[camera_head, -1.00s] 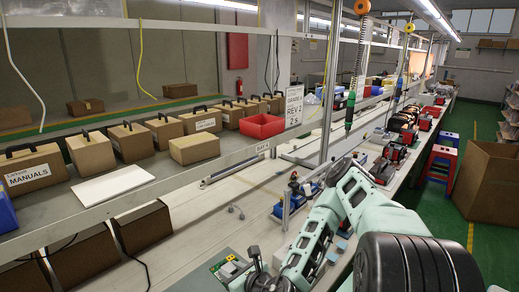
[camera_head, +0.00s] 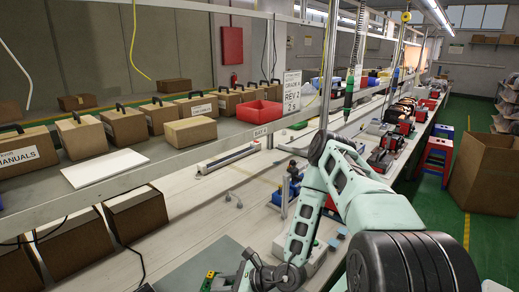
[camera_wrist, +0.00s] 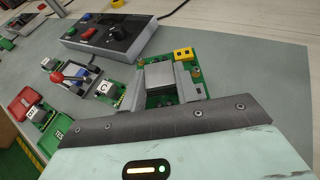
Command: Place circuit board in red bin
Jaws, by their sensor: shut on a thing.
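The circuit board (camera_wrist: 201,88) is a green board with a yellow connector and a grey block, in the wrist view. My gripper (camera_wrist: 160,78) is shut on the board, its grey fingers at the board's sides. In the head view a green edge of the board (camera_head: 208,281) shows at the bottom, over the grey mat; the rest is hidden or out of frame. I cannot tell whether the board touches the mat.
A dark control box (camera_wrist: 110,37) with coloured buttons and several small green boards lie on the grey mat (camera_wrist: 255,70). A shelf rail (camera_head: 190,160) and metal post (camera_head: 326,80) stand between the bench and the bin. A cardboard box (camera_head: 190,131) is left of the bin.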

